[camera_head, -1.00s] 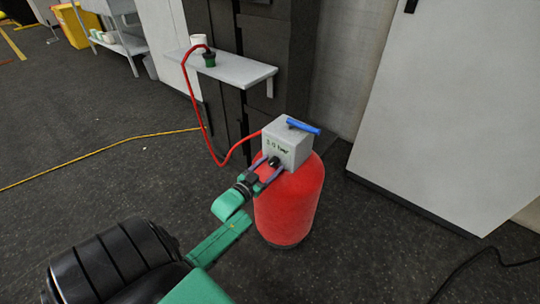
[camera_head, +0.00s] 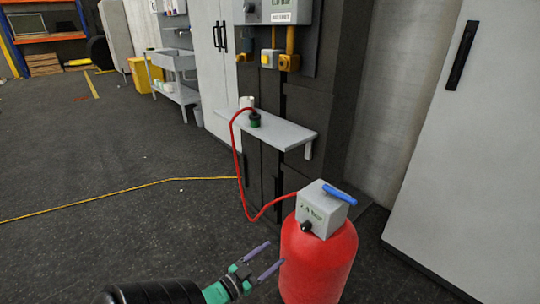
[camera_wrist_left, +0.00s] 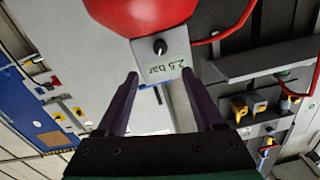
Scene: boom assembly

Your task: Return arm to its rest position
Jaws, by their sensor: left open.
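My left gripper (camera_head: 262,256) is open and empty, its two purple fingers pointing toward the red tank (camera_head: 318,262) but apart from it. On the tank sits a grey box (camera_head: 324,208) with a black knob (camera_head: 306,227) on its front and a blue handle (camera_head: 339,194) on top. In the left wrist view the box's label (camera_wrist_left: 166,66) reads 2.5 bar, and the knob (camera_wrist_left: 160,46) shows beyond the open fingers (camera_wrist_left: 163,95). My right gripper is not in view.
A red hose (camera_head: 240,165) runs from the box to a green-and-black fitting (camera_head: 254,119) on a grey shelf (camera_head: 284,134). A white cabinet (camera_head: 465,150) stands at the right. A yellow cable (camera_head: 130,190) crosses the floor.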

